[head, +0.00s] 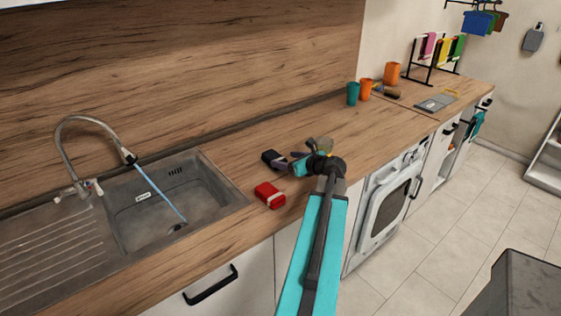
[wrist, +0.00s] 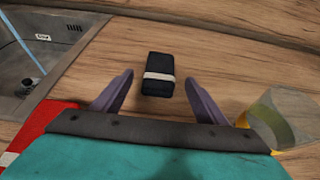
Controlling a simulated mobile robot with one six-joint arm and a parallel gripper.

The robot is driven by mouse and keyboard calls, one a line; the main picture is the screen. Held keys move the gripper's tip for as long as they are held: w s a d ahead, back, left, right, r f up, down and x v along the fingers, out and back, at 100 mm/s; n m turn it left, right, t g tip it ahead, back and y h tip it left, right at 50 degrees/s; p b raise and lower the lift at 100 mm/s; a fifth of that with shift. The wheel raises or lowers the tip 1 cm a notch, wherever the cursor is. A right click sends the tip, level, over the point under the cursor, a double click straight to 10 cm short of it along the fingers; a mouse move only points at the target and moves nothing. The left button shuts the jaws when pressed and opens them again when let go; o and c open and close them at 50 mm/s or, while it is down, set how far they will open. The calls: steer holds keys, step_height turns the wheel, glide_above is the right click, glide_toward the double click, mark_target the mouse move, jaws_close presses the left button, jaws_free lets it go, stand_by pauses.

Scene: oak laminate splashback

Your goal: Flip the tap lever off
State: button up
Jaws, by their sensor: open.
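The tap (head: 85,130) is a grey curved spout over the sink at the left of the head view. A blue-white stream of water (head: 160,190) runs from its spout into the basin. Small handles (head: 92,187) show at the tap's base; which one is the lever, and its exact angle, are too small to tell. My gripper (head: 297,155) is right of the sink, over the worktop, well away from the tap. In the wrist view its two purple fingers (wrist: 159,80) are apart with nothing gripped. The tap itself is outside the wrist view; part of the stream (wrist: 20,38) shows.
A dark block with a pale band (wrist: 158,75) lies on the worktop ahead of the fingers. A red block (head: 270,195) lies near the front edge, and a see-through greenish item (wrist: 283,117) is at the right. The sink basin (head: 215,205) is left.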

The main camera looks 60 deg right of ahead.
steer(key=shift+v, duration=1.75)
